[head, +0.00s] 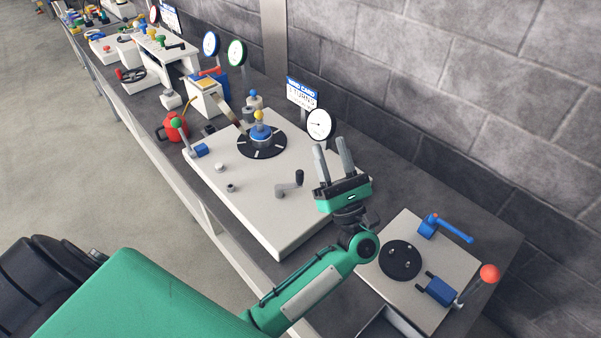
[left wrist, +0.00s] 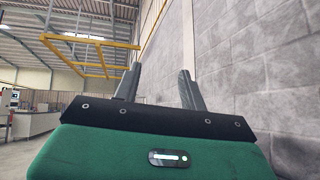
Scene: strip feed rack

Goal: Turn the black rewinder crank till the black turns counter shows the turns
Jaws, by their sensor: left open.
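A small crank with a black upright knob (head: 299,177) and a grey arm stands on the white top plate (head: 262,215) of the middle station. My left gripper (head: 332,149) is open and empty, fingers pointing up, just right of the crank and apart from it. In the left wrist view its fingers (left wrist: 157,88) are spread with nothing between them. A white round dial (head: 320,124) with a dark rim stands behind the gripper beside a blue and white card (head: 302,92) reading "3 TURNS". I cannot make out a separate turns counter. My right gripper is not in view.
A black disc with a blue hub and yellow knob (head: 259,116) sits on the same plate. A green-knobbed lever (head: 176,123) and red can (head: 174,127) stand left. Another station (head: 408,234) with a red-knobbed lever (head: 489,274) lies right. A block wall runs behind.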

